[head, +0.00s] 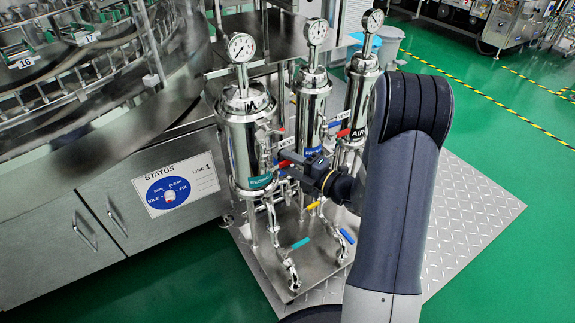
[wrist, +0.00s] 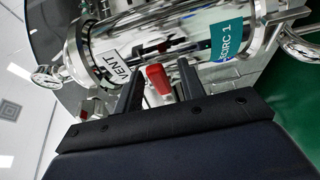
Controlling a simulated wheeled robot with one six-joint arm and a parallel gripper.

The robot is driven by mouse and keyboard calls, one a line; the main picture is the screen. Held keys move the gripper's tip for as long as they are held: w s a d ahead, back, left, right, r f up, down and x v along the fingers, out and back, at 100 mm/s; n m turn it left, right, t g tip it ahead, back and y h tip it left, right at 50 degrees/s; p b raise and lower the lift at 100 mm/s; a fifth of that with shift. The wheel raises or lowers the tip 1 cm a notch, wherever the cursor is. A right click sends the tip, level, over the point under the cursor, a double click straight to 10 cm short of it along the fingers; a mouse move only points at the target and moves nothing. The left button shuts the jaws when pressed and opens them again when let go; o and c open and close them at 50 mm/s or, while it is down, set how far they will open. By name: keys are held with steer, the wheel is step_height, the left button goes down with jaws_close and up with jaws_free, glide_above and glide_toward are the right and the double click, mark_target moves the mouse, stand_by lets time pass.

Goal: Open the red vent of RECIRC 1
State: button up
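The RECIRC 1 housing (head: 243,140) is a shiny steel cylinder with a teal label (head: 260,181), which also reads RECIRC 1 in the wrist view (wrist: 226,42). Its red vent handle (wrist: 157,79) is beside the white VENT tag (wrist: 118,67) in the wrist view. My gripper (wrist: 159,72) is open, with one black finger on each side of the red handle and visible gaps between them. In the head view my gripper (head: 298,162) reaches in from the right, close to the housing. There it partly hides the vent valve.
Two similar steel housings (head: 312,105) (head: 362,85) with gauges stand to the right and behind. Teal (head: 300,243), blue (head: 347,236) and yellow (head: 313,205) handles sit on the lower pipes. The washer cabinet (head: 70,220) with its status dial is on the left. Green floor is clear at right.

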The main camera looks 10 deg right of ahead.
steer(key=shift+w+a, duration=0.35)
jaws_close()
stand_by(0.5)
